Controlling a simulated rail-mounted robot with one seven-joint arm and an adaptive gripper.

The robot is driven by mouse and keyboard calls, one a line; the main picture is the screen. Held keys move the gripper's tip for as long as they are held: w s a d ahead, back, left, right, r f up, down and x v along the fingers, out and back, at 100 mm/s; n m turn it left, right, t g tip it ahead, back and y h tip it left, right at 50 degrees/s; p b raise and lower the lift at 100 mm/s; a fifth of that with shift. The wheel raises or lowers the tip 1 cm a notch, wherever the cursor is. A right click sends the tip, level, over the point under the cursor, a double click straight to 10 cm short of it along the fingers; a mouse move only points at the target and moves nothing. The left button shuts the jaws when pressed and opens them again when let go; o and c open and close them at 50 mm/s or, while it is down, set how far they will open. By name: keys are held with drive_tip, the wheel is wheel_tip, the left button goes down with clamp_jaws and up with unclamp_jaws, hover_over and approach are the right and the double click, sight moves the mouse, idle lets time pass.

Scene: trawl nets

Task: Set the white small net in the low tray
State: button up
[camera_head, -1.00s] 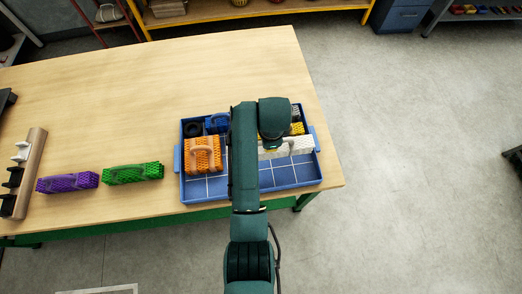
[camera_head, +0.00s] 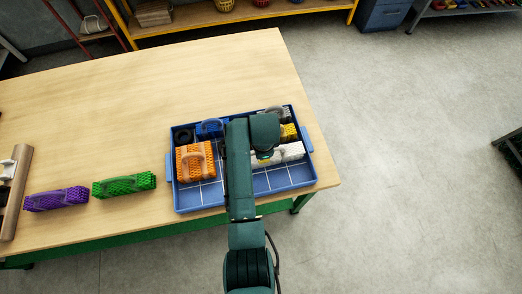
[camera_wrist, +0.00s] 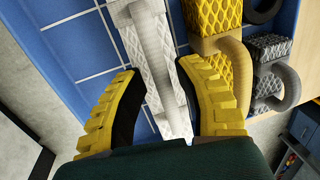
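The low tray (camera_head: 285,180) is blue, with white grid lines on its floor, and sits at the table's front right. The white small net (camera_head: 291,151) is a textured white block with a handle, in the tray's right half. It also shows in the wrist view (camera_wrist: 157,45), running between my fingers. My gripper (camera_wrist: 168,95) has yellow ribbed fingers with black pads. It is open, one finger on each side of the net, with a blue gap showing at the left finger. In the head view my arm hides part of the net and tray.
The tray also holds an orange net (camera_head: 196,160), a blue net (camera_head: 210,128), a yellow net (camera_head: 288,132), a grey net (camera_head: 273,113) and a black ring (camera_head: 184,136). Green (camera_head: 124,185) and purple (camera_head: 56,198) nets lie left on the table. The tray's front right floor is clear.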

drive_tip(key=w+d+r+n+t+p, duration=0.15)
drive_tip(key=r+n+t, duration=0.35)
drive_tip(key=r, duration=1.2)
drive_tip(key=d+r+n+t+p, duration=0.1)
drive_tip(key=d+r+n+t, duration=0.35)
drive_tip(key=r, duration=1.25)
drive_tip(key=s+r+n+t, duration=0.2)
drive_tip(key=s+r+t, duration=0.3)
drive_tip(key=r, duration=0.5)
drive_tip(key=s+r+n+t, duration=0.3)
drive_tip(key=s+r+t, duration=0.2)
drive_tip(key=s+r, duration=0.4)
drive_tip(key=shift+d+r+n+h, duration=0.3)
drive_tip(key=shift+r+n+h, duration=0.1)
drive_tip(key=shift+r, duration=0.1)
drive_tip(key=shift+t, duration=0.25)
